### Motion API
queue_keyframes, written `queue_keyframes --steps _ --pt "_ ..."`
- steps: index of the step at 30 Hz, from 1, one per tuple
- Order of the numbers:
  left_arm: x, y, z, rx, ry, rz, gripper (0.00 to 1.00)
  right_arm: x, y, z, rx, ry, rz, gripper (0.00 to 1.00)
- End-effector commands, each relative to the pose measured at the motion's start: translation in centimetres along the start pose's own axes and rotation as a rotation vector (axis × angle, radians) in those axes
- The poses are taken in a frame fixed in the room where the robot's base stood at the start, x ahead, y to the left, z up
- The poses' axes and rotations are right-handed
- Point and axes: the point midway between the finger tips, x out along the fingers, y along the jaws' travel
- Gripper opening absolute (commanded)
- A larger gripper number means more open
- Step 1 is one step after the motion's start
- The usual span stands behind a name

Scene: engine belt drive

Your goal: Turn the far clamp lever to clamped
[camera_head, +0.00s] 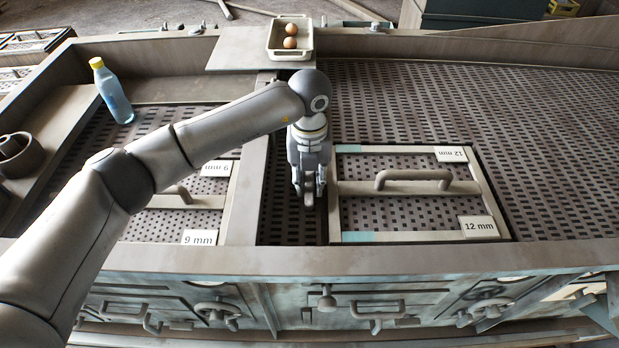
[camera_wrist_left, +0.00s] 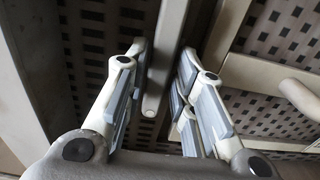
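My left gripper (camera_head: 309,190) points down over the dark slot between the two screen panels. Its fingers are apart in the left wrist view (camera_wrist_left: 163,100). A grey bar with a rounded end, which looks like a clamp lever (camera_wrist_left: 163,60), runs between the fingers there, with gaps visible on both sides. In the head view I cannot make this lever out; the gripper covers that spot. Whether it stands at clamped cannot be told. My right gripper is in neither view.
A 12 mm screen panel (camera_head: 405,210) with a raised handle (camera_head: 412,176) lies right of the gripper, and a 9 mm panel (camera_head: 190,222) lies left under my arm. A blue bottle (camera_head: 113,92) stands at the left; a tray (camera_head: 276,51) with two eggs sits at the back.

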Motion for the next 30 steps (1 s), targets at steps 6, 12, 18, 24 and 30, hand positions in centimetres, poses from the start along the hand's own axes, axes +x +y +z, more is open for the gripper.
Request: queue_keyframes --steps 6,12,18,24,30 --pt "-0.1 0.0 0.0 0.000 0.000 -0.001 0.00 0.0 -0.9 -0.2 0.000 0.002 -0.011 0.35" --pt "0.1 0.0 0.0 0.015 0.000 -0.001 0.00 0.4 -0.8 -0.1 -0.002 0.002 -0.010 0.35" --pt "0.4 0.1 0.1 0.089 -0.002 0.000 0.00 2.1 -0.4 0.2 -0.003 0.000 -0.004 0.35" --pt "0.6 0.2 0.2 0.236 -0.005 0.001 0.00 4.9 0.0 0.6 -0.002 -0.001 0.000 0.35" --pt "0.7 0.3 0.2 0.422 -0.004 0.002 0.00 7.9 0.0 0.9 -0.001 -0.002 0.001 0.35"
